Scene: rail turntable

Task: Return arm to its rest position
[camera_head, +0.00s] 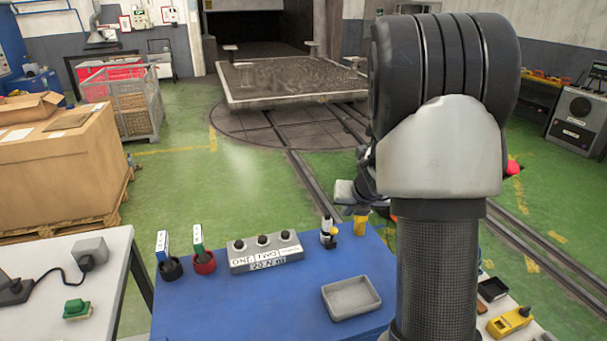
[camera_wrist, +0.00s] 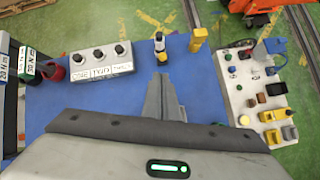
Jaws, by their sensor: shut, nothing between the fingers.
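My gripper (camera_wrist: 162,80) shows in the wrist view as two grey fingers pressed together, shut and empty. It is over the blue table top (camera_wrist: 120,97), just in front of a small black, white and yellow tool (camera_wrist: 160,46). In the head view my raised black and grey arm fills the right of centre and hides much of my gripper. A dark grey part of my arm's end shows behind it, near a yellow piece (camera_head: 361,225) at the far table edge.
A grey box with three knobs (camera_head: 265,251), two handled tools in black (camera_head: 171,268) and red (camera_head: 204,262) cups, and an empty grey tray (camera_head: 350,298) stand on the blue table. A panel of small parts (camera_wrist: 262,95) is at right. A carton (camera_head: 60,165) stands behind left.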

